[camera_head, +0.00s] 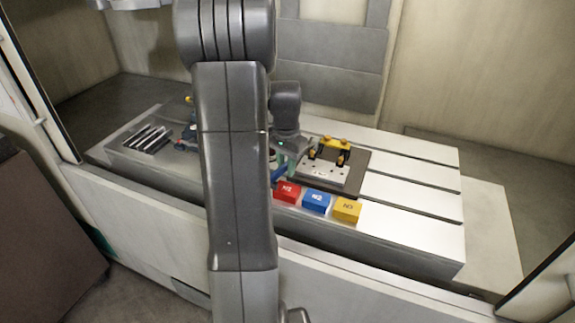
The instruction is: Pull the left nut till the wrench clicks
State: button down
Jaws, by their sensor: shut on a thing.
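My gripper (289,158) is low over the table, at the left edge of the mould base, partly hidden behind my own arm. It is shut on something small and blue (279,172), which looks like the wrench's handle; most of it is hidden. The mould base (322,173) is a light metal plate on a dark block, with yellow clamp pieces (333,144) and small dark and orange fittings on top. I cannot make out the left nut or how the wrench sits on it.
Red (287,192), blue (316,199) and yellow (346,209) labelled boxes stand along the front edge of the slotted table (413,192). A rack of dark bars (148,139) lies at the left. The table's right side is clear. A grey panel (335,72) stands behind.

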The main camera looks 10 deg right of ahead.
jog(key=shift+w+a, duration=0.15)
jog(key=shift+w+a+f+m, duration=0.1)
jog(key=shift+w+a+m, duration=0.2)
jog(key=shift+m, duration=0.1)
jog(key=shift+w, duration=0.2)
dwell(0.5)
jog(key=shift+s+d+n, duration=0.25)
jog(key=shift+s+n, duration=0.05)
jog(key=shift+s, duration=0.2)
jog(key=shift+r+p, duration=1.6)
jog(key=shift+r, duration=0.45)
